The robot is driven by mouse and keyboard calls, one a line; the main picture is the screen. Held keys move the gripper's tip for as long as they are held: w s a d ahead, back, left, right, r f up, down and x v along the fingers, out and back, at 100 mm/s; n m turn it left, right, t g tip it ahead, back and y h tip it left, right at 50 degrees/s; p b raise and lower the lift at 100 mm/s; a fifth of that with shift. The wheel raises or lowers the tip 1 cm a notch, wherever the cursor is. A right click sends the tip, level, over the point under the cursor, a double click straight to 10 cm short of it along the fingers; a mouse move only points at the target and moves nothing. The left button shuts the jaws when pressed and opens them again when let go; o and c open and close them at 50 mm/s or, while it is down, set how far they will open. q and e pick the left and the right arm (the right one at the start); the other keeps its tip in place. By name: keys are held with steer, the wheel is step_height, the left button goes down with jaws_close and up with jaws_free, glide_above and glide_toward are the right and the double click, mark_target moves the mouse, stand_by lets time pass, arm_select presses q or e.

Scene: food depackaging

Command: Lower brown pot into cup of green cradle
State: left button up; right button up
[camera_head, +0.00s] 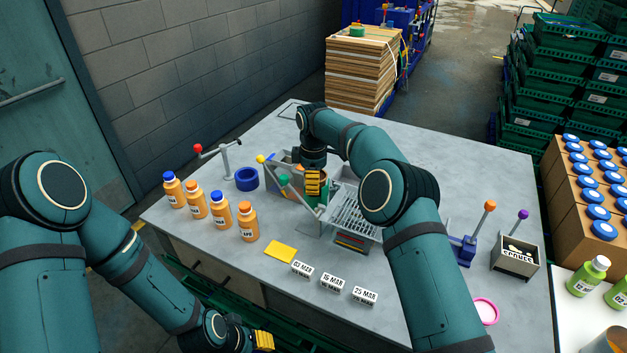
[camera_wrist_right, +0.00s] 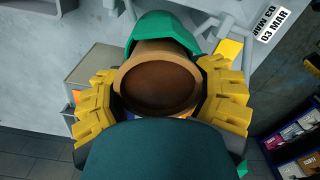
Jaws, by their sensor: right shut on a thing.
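The brown pot (camera_wrist_right: 158,82) fills the middle of the right wrist view, its round end facing the camera. My right gripper (camera_head: 314,184) is shut on it, with yellow ribbed fingers on both sides in the wrist view. The green cradle (camera_wrist_right: 162,30) curves around the pot's upper side in that view. How deep the pot sits in its cup is hidden. In the head view the cradle (camera_head: 318,202) shows only partly below the right fingers, and the pot is mostly hidden. My left gripper (camera_head: 262,341) is low in the head view, away from the cradle; its opening cannot be judged.
A grey fixture with a slotted rack (camera_head: 354,217) stands around the cradle. Orange bottles (camera_head: 247,222) and a blue ring (camera_head: 247,179) are to its left. A yellow card (camera_head: 281,252) and date blocks (camera_head: 333,282) lie in front. The table's back right is clear.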

steer(key=shift+f+b, duration=0.3)
steer(key=shift+f, duration=0.75)
stand_by(0.4)
steer(key=o, duration=1.4)
steer(key=shift+c, duration=0.2)
